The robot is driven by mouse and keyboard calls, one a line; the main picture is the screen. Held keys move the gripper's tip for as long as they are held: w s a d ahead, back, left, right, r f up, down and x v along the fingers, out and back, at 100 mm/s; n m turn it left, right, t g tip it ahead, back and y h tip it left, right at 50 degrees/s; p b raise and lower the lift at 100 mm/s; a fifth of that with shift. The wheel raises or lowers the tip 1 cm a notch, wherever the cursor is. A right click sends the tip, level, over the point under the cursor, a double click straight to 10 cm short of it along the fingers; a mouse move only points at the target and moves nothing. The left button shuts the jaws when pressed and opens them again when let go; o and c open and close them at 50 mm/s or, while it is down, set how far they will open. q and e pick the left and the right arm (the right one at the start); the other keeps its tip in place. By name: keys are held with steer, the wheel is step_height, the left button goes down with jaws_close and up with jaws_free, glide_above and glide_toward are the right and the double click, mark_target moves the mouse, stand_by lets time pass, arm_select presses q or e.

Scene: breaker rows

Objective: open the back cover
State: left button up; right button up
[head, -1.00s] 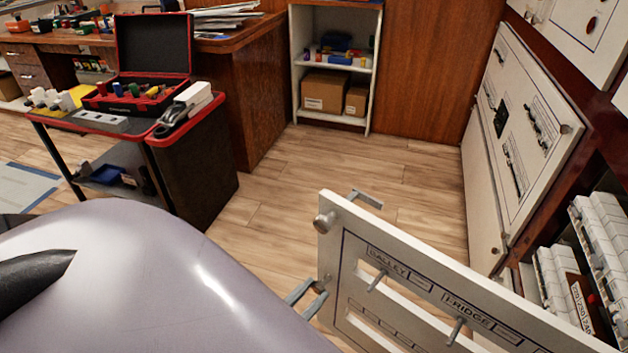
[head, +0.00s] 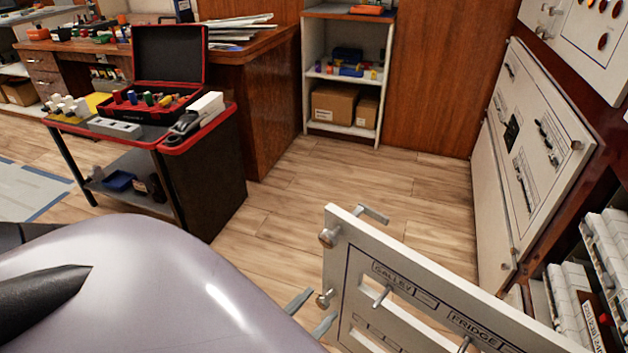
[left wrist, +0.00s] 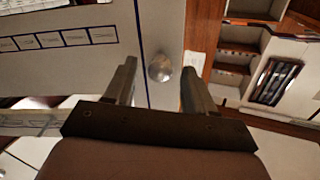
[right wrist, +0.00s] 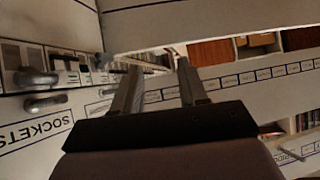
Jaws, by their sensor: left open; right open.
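A white cover (head: 400,262) labelled GALLEY and FRIDGE stands swung out from the wall of panels, with slots, small levers and round knobs along its near edge. My left gripper (head: 311,312) is open beside the lower knob (head: 325,298). In the left wrist view the open left gripper (left wrist: 158,88) has the knob (left wrist: 160,67) between its fingertips in the picture; contact cannot be told. A closed white panel (head: 550,120) is on the wall at the back right. My right gripper (right wrist: 158,85) is open and empty, near a SOCKETS panel (right wrist: 40,135) with handles.
White breakers (head: 570,300) show in the opening at the right. A tool cart (head: 205,150) with an open red-lined case (head: 168,60) stands at the left. A shelf with boxes (head: 343,105) is at the back. The wooden floor (head: 370,175) between is clear.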

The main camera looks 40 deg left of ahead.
arm_select(q)
steer(key=s, duration=0.7)
steer(key=shift+d+p, duration=0.15)
steer(key=shift+p, duration=0.15)
steer(key=shift+s, duration=0.1)
